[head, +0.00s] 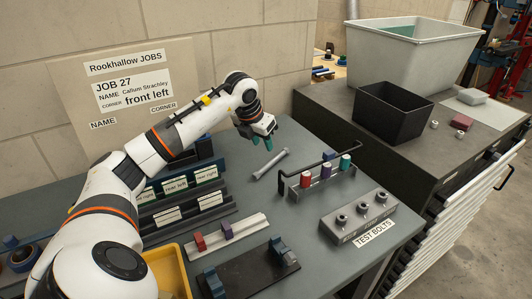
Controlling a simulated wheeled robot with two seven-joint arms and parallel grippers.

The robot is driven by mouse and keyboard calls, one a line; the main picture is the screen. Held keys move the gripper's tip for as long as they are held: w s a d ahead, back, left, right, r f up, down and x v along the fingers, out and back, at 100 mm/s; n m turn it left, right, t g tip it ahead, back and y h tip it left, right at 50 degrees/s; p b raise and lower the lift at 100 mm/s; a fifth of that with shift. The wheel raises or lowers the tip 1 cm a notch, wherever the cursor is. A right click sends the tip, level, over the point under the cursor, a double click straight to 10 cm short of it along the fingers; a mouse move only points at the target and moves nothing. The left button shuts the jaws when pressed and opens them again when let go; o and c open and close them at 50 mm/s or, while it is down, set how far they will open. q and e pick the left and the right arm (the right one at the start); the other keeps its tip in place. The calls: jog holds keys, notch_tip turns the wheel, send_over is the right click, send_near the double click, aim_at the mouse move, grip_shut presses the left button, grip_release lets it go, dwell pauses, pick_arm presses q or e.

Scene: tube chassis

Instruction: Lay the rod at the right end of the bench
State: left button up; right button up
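A grey metal rod (271,164) with thicker ends lies slantwise on the dark grey bench (270,206), toward its far right part. My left gripper (262,143) hangs just beyond the rod and slightly to its left, fingers pointing down. Its two teal fingertips are apart with nothing visible between them. The gripper appears clear of the rod; its exact height above the bench cannot be told. My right gripper is not in view.
Right of the rod stands a rack (322,181) with coloured plugs and a black bar handle. A TEST BOLTS block (357,218) is nearer. A rail with red and purple pieces (228,235), a black fixture (249,277) and a yellow bin (161,268) lie in front.

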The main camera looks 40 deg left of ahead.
pick_arm(q)
jog(key=v, duration=0.3)
jog(key=shift+r, duration=0.2)
jog(key=shift+r, duration=0.1)
dwell(0.3)
